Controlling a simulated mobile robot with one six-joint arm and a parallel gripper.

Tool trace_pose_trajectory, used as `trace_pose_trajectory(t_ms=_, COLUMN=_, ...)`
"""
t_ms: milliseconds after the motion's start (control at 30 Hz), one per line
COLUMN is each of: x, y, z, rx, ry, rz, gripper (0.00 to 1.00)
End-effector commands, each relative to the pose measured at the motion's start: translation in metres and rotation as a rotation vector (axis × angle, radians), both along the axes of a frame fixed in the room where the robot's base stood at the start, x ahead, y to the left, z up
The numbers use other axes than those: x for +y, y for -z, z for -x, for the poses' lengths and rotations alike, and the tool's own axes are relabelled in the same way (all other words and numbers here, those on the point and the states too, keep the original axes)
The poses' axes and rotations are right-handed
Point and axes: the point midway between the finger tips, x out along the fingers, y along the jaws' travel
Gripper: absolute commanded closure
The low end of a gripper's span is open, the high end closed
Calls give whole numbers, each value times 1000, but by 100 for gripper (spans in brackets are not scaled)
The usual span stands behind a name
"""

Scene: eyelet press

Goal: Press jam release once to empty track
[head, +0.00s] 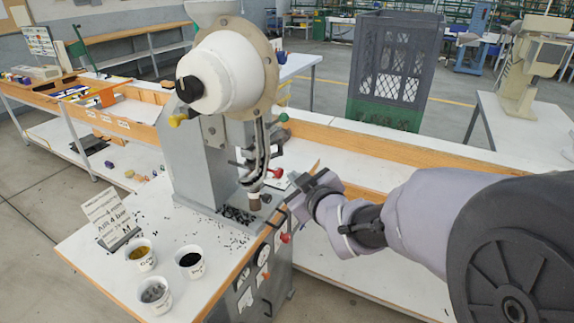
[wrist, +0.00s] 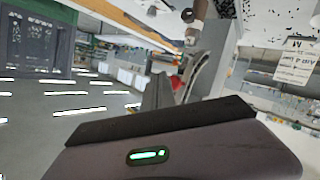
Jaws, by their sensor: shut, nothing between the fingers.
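The eyelet press has a white drum (head: 225,72) above a grey column (head: 195,155), with a curved metal track (head: 260,150) running down its front. Coloured knobs sit around it: a black knob (head: 189,89), a yellow knob (head: 178,119), a green knob (head: 281,118) and a red knob (head: 277,172) beside the track's lower end. Another red knob (head: 285,238) is on the front panel. I cannot tell which one is the jam release. My gripper (head: 293,198) is shut and empty, just right of the track's lower end. In the wrist view its fingers (wrist: 158,92) point towards a red part (wrist: 178,86).
Three cups of small parts, one being a cup of black pieces (head: 190,262), stand at the table's front left by a sign (head: 111,216). Black eyelets lie scattered on the white tabletop (head: 165,205). A dark crate (head: 392,70) stands behind the bench at right.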

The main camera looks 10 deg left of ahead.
Motion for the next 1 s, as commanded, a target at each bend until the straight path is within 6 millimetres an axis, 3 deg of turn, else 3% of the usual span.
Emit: trace_pose_trajectory(t_ms=1000, x=8, y=0, z=-3, rx=0, ry=0, rz=0, gripper=100)
